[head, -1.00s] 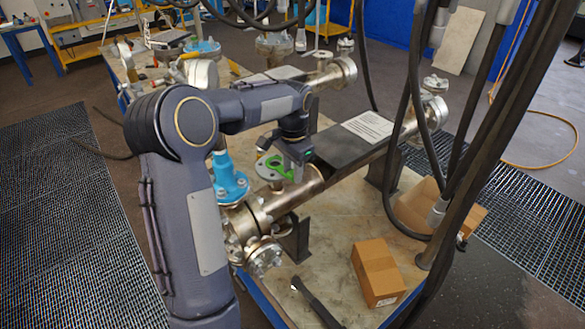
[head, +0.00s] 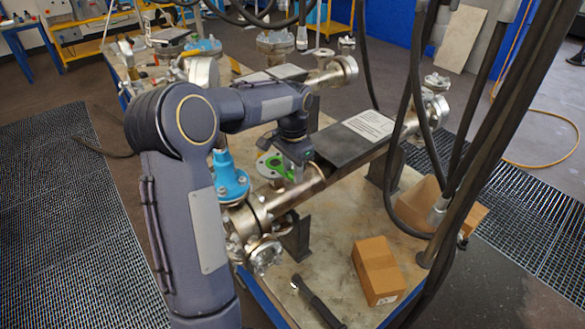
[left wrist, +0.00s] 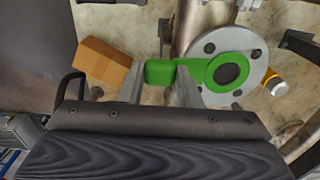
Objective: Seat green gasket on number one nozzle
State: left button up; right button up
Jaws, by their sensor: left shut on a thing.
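The green gasket (head: 285,169) is a flat ring with a tab. My left gripper (left wrist: 158,84) is shut on the tab, which shows between its fingers in the left wrist view. The gasket ring (left wrist: 212,74) lies over the round grey nozzle flange (left wrist: 249,42), with a dark opening showing through it. I cannot tell whether it touches the flange face. In the head view the flange (head: 264,167) stands on the metal pipe, and the gripper partly hides the gasket. No nozzle number is readable. My right gripper is not in view.
A blue valve-like fitting (head: 229,178) stands just left of the nozzle. A dark plate with a paper sheet (head: 369,125) lies over the pipe to the right. A cardboard box (head: 378,270) and a black-handled tool (head: 318,304) lie on the bench. Hanging black cables are at right.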

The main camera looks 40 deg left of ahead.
pick_arm(q)
jog(key=o, duration=0.9)
jog(key=shift+o, duration=0.4)
jog(key=o, duration=0.4)
jog(key=shift+o, duration=0.2)
